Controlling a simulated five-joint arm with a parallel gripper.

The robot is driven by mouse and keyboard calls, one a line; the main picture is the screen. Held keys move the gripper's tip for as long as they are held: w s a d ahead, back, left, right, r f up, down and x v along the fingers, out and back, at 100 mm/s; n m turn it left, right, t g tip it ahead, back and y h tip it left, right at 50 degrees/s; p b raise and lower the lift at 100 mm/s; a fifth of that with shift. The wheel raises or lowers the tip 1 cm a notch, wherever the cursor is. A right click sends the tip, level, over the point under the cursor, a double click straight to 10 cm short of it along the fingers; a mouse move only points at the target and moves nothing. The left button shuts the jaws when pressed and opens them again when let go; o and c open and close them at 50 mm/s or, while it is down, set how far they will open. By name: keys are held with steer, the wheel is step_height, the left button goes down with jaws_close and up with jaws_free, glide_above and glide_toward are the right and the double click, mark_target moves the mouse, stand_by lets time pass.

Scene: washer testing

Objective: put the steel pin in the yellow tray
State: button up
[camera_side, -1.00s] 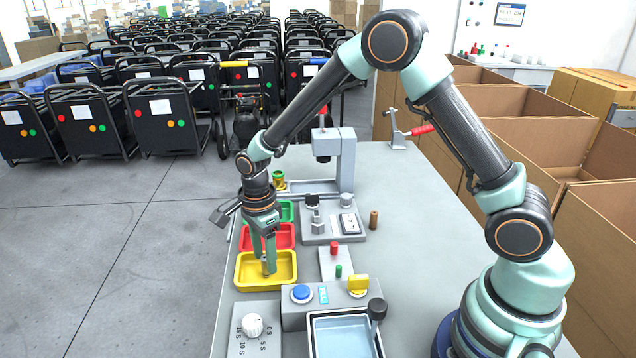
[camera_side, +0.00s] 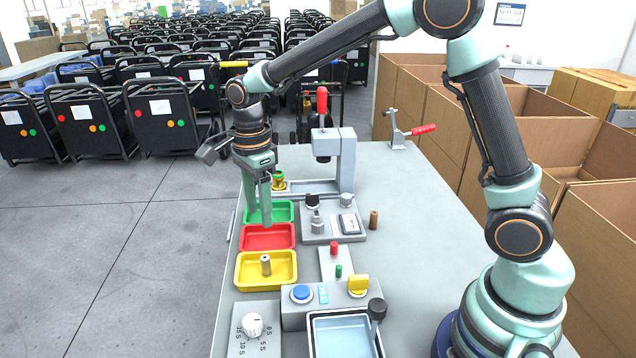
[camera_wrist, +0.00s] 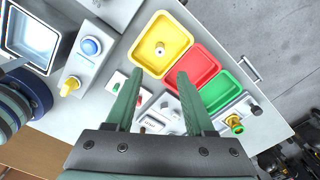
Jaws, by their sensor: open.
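The steel pin (camera_side: 265,264) stands upright inside the yellow tray (camera_side: 245,281), near its middle. In the wrist view the pin (camera_wrist: 160,49) shows end-on in the yellow tray (camera_wrist: 145,62). My gripper (camera_side: 259,223) is open and empty. In the side view its fingers appear over the red and green trays, above and behind the pin, apart from it. In the wrist view the two fingers (camera_wrist: 154,92) are spread wide with nothing between them.
The red tray (camera_side: 283,243) and green tray (camera_side: 287,207) sit in a row behind the yellow one. A press (camera_side: 347,160) stands at the back. A button box (camera_side: 320,312) and a water basin (camera_side: 345,343) are in front. The table's right side is clear.

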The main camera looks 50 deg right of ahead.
steer(key=s+d+r+n+t, duration=0.2)
steer(key=s+d+r+n, duration=0.2)
steer(key=s+n, duration=0.3)
steer(key=s+d+r+n+t, duration=0.3)
steer(key=s+n, duration=0.4)
steer(key=n, duration=0.6)
step_height(320, 180, up, 3)
steer(key=shift+s+d+f+t, duration=0.15)
steer(key=shift+s+d+t, duration=0.15)
steer(key=shift+d, duration=0.45)
